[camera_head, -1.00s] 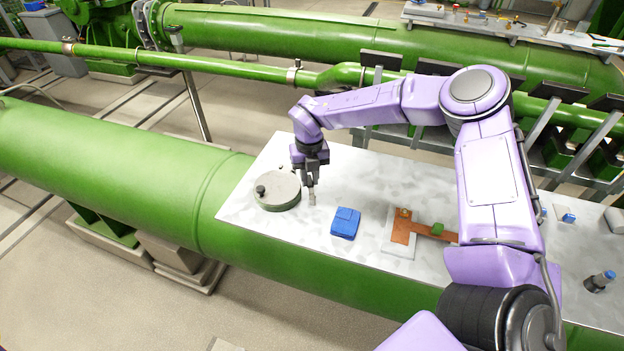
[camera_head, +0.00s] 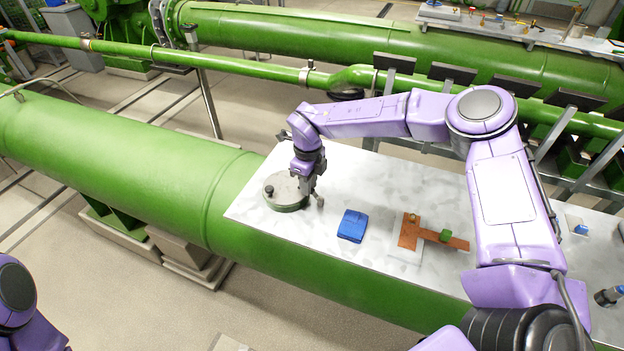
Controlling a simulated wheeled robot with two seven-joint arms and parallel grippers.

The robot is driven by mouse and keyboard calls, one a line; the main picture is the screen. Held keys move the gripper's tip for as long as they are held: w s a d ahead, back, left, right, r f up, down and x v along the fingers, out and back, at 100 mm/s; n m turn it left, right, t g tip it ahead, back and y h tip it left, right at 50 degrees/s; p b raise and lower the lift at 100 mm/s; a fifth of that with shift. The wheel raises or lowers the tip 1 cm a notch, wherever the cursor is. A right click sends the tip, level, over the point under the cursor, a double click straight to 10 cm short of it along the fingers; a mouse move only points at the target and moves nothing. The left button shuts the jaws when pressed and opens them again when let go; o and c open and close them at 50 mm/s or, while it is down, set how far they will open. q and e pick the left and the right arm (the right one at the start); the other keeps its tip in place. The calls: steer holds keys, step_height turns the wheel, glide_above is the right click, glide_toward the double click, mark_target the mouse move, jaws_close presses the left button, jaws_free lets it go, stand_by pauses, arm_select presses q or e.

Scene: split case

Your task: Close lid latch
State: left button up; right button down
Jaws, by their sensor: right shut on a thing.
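My right gripper (camera_head: 314,194) is at the right side of the case, pointing down. It is shut on a small grey piece, the lid latch (camera_head: 319,201), at the case's right edge. The fingers cover part of the latch, and its exact position against the rim is too small to tell. My left arm shows only at the lower left corner, and its gripper is out of view.
A blue box (camera_head: 352,226) lies right of the case. An orange-brown T-shaped part with a green block (camera_head: 445,236) lies further right on the metal table (camera_head: 385,190). Large green pipes (camera_head: 110,160) run along the left and back. The table behind the blue box is clear.

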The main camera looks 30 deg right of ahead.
steer(key=shift+s+a+r+n, duration=0.1)
steer(key=shift+a+n, duration=0.1)
steer(key=shift+n, duration=0.6)
steer(key=c, duration=1)
jaws_free()
steer(key=shift+r, duration=0.25)
step_height(320, 180, up, 10)
steer(key=b, duration=0.2)
